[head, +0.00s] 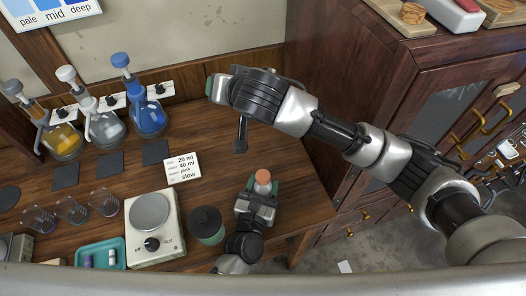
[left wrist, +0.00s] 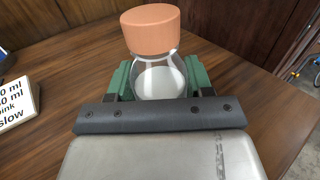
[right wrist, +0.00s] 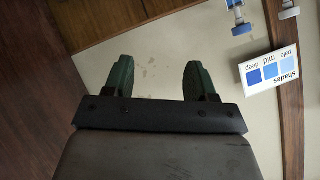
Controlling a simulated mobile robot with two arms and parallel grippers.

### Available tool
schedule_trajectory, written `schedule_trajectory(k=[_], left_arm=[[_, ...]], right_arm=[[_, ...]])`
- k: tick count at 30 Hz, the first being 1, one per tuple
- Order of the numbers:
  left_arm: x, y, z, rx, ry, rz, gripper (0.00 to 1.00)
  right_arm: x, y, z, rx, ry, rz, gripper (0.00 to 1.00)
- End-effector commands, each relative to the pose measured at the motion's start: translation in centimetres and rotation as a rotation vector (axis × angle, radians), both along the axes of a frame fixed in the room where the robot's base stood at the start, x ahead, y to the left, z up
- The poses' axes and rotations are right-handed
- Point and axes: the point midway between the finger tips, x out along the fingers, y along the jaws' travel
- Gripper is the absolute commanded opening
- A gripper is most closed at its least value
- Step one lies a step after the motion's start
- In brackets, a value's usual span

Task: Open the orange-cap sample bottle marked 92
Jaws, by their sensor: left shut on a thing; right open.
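The sample bottle with an orange cap (head: 263,177) is at the right part of the wooden bench. In the left wrist view its clear glass body (left wrist: 158,77) shows white contents, and the orange cap (left wrist: 151,30) sits on its neck. My left gripper (head: 260,190) is shut around the glass body below the cap. No number 92 can be read on it. My right gripper (head: 210,87) is open and empty, held high near the back wall; its two green fingers (right wrist: 159,80) stand apart in the right wrist view. The bottle is not in the right wrist view.
A recipe card (head: 183,168) lies left of the bottle. A dark-lidded jar (head: 207,226) and a hotplate with a dial (head: 150,214) stand left of my left gripper. Flasks with yellow, clear and blue liquid (head: 148,118) line the back left. A wooden cabinet (head: 335,60) stands at the right.

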Motion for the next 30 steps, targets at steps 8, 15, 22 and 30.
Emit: schedule_trajectory(k=[8,15,22,30], left_arm=[[0.0,0.0,0.0,0.000,0.000,0.000,0.00],[0.0,0.0,0.0,0.000,0.000,0.000,0.00],[0.0,0.0,0.0,0.000,0.000,0.000,0.00],[0.0,0.0,0.0,0.000,0.000,0.000,0.00]], right_arm=[[-5.9,-4.1,-6.2,-0.111,0.620,-0.289,0.56],[-10.2,-6.9,-7.6,-0.264,0.905,-0.438,0.56],[-11.4,-7.7,-8.3,-0.315,0.974,-0.475,0.56],[-11.5,-7.6,-11.8,-0.313,0.977,-0.474,0.56]])
